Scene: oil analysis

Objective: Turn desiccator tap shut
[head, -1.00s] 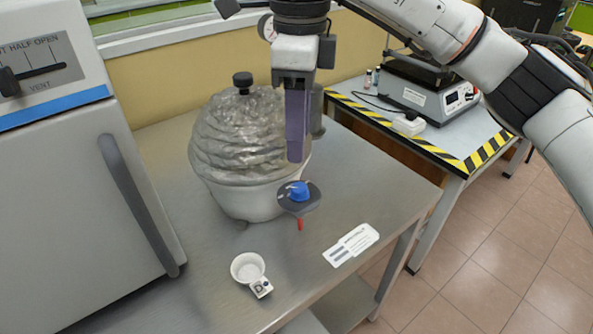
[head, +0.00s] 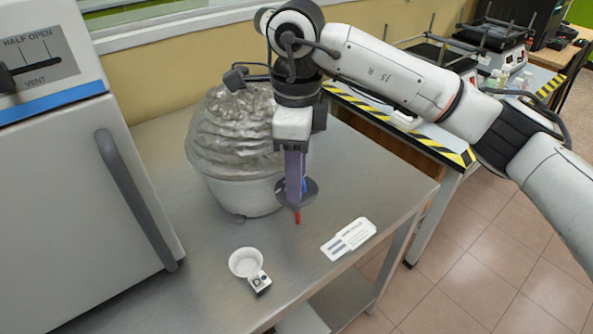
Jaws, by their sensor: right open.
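The desiccator (head: 230,140), a lumpy grey translucent dome on a white base, stands on the steel bench. Its tap sits at the front right of the base: a dark round plate (head: 311,192), a red tip (head: 297,217) below it, and a blue knob (head: 304,184) showing only as a sliver. My right gripper (head: 295,194) points straight down at the tap, its purple fingers in front of or around the knob. The fingers are open; whether they touch the knob is hidden. My left gripper is out of view.
A grey oven (head: 70,210) stands at left. A side table with hazard-striped edging (head: 452,156) stands behind at right.

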